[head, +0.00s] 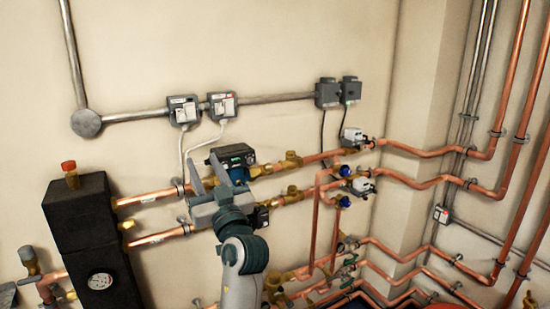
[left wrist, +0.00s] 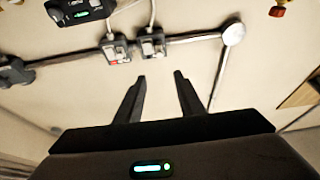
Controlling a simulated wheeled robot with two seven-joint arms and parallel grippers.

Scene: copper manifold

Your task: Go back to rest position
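My left gripper (head: 205,167) is in front of the copper pipes in the head view, its fingers pointing up. In the left wrist view the two dark fingers (left wrist: 160,76) stand apart with nothing between them, so it is open and empty. A dark pump with a lit green display (head: 233,157) is just behind and to the right of the gripper. It also shows in the left wrist view (left wrist: 80,12), apart from the fingers. My right gripper is not in view.
Copper pipes (head: 405,182) with valves run along the wall. A black block (head: 85,225) with a gauge stands at left. Two grey switch boxes (head: 183,110) (head: 222,105) sit on a conduit (head: 280,98) above.

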